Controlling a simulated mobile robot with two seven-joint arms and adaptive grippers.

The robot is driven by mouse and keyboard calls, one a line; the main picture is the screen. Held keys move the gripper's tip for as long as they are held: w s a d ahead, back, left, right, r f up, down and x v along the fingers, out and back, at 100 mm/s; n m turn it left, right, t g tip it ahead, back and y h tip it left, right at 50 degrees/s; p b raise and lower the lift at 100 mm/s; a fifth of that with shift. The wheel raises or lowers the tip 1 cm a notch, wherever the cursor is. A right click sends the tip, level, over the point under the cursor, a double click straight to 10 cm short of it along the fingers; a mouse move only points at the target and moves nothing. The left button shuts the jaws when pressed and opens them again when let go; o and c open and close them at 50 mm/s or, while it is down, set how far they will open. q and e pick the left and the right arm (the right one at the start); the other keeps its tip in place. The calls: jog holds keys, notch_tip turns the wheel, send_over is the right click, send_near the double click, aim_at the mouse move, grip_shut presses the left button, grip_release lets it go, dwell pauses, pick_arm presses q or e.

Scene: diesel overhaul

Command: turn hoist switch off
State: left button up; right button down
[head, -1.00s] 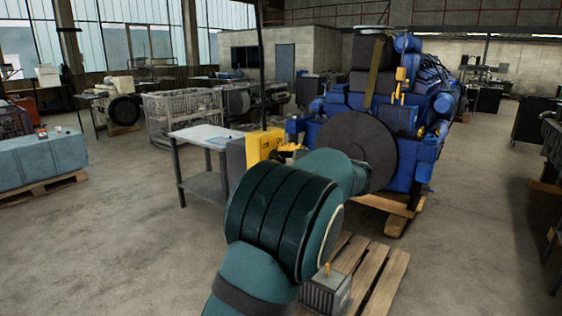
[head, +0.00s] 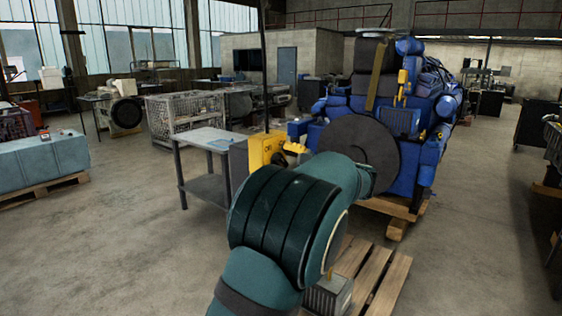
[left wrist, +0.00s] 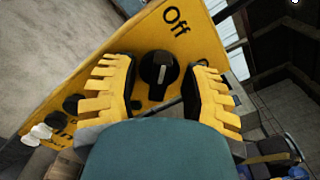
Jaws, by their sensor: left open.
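The hoist switch is a round black knob (left wrist: 158,70) with a white mark, on a yellow panel (left wrist: 190,38) in the left wrist view. The word "Off" is printed above the knob. I cannot tell which way the mark points. My left gripper (left wrist: 160,78) is open, its yellow toothed fingers on either side of the knob. Whether they touch it is unclear. In the head view the yellow box (head: 262,150) stands beside a grey table, with my left gripper (head: 296,146) at its right side. The knob is hidden there. My right gripper is not in view.
A blue engine (head: 410,120) with a large dark disc (head: 350,157) stands just right of the box. A grey table (head: 207,140) is at its left. A pallet (head: 375,275) with a small grey block (head: 328,296) lies below my arm. Open floor lies to the left.

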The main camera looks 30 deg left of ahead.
pick_arm(q)
jog(key=d, duration=1.1)
jog(key=shift+s, duration=0.45)
